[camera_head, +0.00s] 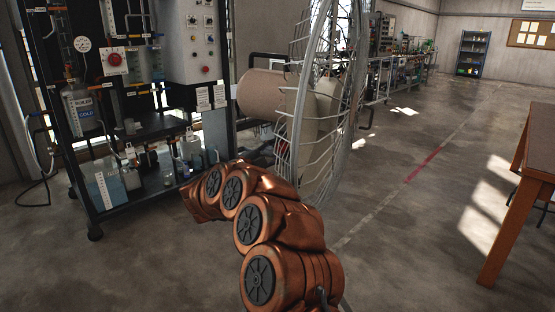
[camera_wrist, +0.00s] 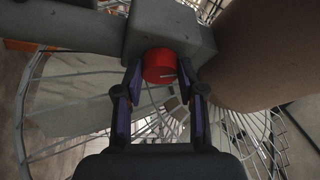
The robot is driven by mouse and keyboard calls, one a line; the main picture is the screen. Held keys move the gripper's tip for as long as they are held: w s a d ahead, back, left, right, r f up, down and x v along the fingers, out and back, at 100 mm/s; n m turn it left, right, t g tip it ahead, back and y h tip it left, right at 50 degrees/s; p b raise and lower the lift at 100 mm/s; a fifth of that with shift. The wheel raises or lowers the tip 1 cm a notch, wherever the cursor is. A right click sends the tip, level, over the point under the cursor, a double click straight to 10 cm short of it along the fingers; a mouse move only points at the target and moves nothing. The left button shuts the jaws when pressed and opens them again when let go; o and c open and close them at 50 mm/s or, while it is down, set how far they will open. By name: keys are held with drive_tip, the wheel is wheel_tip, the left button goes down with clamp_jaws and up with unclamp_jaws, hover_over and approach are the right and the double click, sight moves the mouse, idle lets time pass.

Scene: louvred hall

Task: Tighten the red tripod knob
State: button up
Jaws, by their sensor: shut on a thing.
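The red knob (camera_wrist: 160,65) shows in the wrist view as a short round cap with a small light mark on its face. It sits on a dark grey block (camera_wrist: 182,38) at the top of that view. My gripper (camera_wrist: 161,79) has one finger on each side of the knob, and the fingertips are closed on it. The knob stays attached to the block. In the head view I cannot make out the knob or my gripper; both are hidden.
A wire fan cage (camera_head: 315,125) and a beige cylinder (camera_head: 268,96) stand beyond my arm. The wire cage also fills much of the wrist view (camera_wrist: 75,95). An equipment rack (camera_head: 95,215) stands at left, and a wooden table (camera_head: 505,205) at right. The floor between is open.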

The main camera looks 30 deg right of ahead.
drive_tip(key=shift+r+m+g+y+b, duration=0.15)
drive_tip(key=shift+m+y+b, duration=0.55)
drive_tip(key=shift+m, duration=0.8)
drive_tip(key=shift+m+g+y+b, duration=0.15)
drive_tip(key=shift+m+y+b, duration=0.25)
drive_tip(key=shift+m+b, duration=0.85)
drive_tip(key=shift+m+p, duration=0.3)
drive_tip(key=shift+m, duration=0.05)
drive_tip(key=o, duration=0.9)
drive_tip(key=shift+a+r, duration=0.1)
drive_tip(key=shift+a, duration=0.05)
drive_tip(key=v, duration=1.1)
drive_tip(key=shift+a, duration=0.4)
